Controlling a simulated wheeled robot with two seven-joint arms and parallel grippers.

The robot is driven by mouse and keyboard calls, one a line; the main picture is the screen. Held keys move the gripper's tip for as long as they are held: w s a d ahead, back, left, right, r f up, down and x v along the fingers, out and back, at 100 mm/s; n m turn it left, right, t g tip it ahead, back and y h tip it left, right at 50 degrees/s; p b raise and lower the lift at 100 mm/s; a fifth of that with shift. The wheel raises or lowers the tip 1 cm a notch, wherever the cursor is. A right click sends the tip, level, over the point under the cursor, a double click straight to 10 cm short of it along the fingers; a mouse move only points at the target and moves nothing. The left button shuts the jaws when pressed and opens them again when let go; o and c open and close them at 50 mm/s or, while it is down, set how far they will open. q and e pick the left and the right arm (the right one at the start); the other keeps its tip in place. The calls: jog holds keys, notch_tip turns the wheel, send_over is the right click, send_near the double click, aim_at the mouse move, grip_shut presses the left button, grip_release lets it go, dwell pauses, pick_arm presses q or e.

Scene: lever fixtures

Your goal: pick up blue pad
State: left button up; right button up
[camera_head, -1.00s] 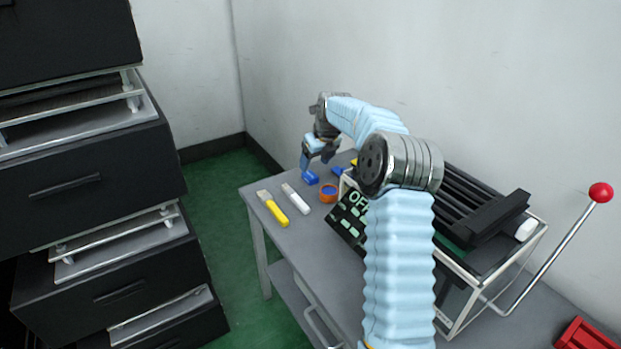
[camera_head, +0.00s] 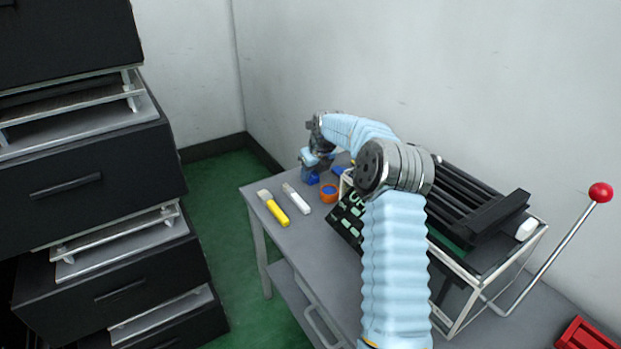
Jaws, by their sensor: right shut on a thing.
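The blue pad (camera_head: 312,179) is a small blue block near the far left corner of the grey table. My right gripper (camera_head: 311,170) reaches down over it from above and is shut on it. The fingers partly hide the pad, and I cannot tell whether it is clear of the table top. Another blue piece (camera_head: 338,169) lies just to the right, partly hidden by my right arm. My left gripper is not in view.
An orange ring with a blue centre (camera_head: 329,191) sits close by. A white-handled tool (camera_head: 297,201) and a yellow-handled tool (camera_head: 274,209) lie on the table (camera_head: 300,238). A framed fixture with a red-knobbed lever (camera_head: 600,192) stands right. Black drawers (camera_head: 90,190) stand left.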

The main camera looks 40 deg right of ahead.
jog(key=shift+c, duration=1.2)
jog(key=shift+r, duration=0.1)
jog(key=shift+r, duration=0.2)
notch_tip(320, 180, up, 2)
jog(key=shift+r, duration=0.2)
jog(key=s+a+r+b, duration=0.1)
jog(key=s+a+r, duration=0.8)
jog(key=s+r, duration=0.1)
jog(key=shift+a+b, duration=0.3)
jog(key=shift+s, duration=0.1)
